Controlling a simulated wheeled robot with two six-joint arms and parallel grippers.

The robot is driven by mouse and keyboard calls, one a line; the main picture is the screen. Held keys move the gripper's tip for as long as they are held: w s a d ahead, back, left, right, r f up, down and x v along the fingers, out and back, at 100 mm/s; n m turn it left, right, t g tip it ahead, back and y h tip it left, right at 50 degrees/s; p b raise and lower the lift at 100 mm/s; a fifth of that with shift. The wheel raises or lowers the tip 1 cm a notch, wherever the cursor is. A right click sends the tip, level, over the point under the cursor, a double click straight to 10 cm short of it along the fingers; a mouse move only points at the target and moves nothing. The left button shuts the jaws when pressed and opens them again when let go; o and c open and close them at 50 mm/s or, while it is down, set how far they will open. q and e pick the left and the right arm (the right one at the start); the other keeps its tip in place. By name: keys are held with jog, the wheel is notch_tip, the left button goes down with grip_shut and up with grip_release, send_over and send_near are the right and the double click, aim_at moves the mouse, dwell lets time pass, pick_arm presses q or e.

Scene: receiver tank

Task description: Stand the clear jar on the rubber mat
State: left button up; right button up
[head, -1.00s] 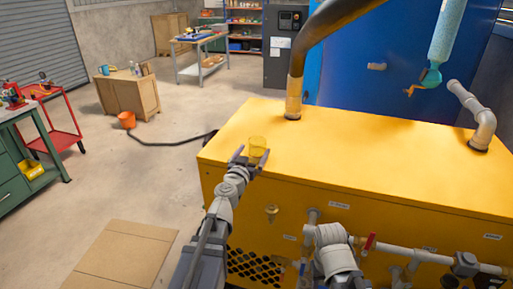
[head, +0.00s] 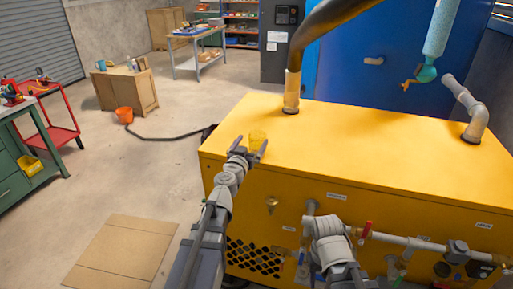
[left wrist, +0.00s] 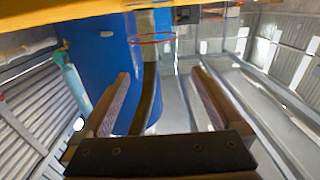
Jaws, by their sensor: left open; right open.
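The clear jar (head: 257,139) looks yellow against the yellow cabinet top and is upright at its near left corner. My left gripper (head: 251,146) is open at the jar, with a finger to either side of it in the picture. I cannot tell whether they touch it. In the left wrist view the open fingers (left wrist: 160,88) have a thin reddish ring, probably the jar's rim (left wrist: 151,38), ahead between them. My right arm shows at the cabinet's front, but its gripper is not visible. I cannot make out a rubber mat.
The yellow cabinet (head: 370,155) has a broad clear top. A dark pipe (head: 293,85) and a grey elbow pipe (head: 474,115) rise from it. Pipework with a red-handled valve (head: 365,231) runs along its front. Flat cardboard (head: 122,250) lies on the floor.

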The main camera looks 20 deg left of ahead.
aim_at(260, 131)
pick_arm(q)
jog(key=w, duration=0.5)
jog(key=shift+w+d+f, duration=0.15)
jog(key=shift+w+d, duration=0.15)
jog(key=shift+d, duration=0.1)
jog(key=shift+s, duration=0.15)
jog(key=shift+c, duration=0.6)
jog(key=c, duration=1.4)
jog(key=shift+o, duration=0.2)
notch_tip(260, 131, up, 10)
jog(key=p, duration=1)
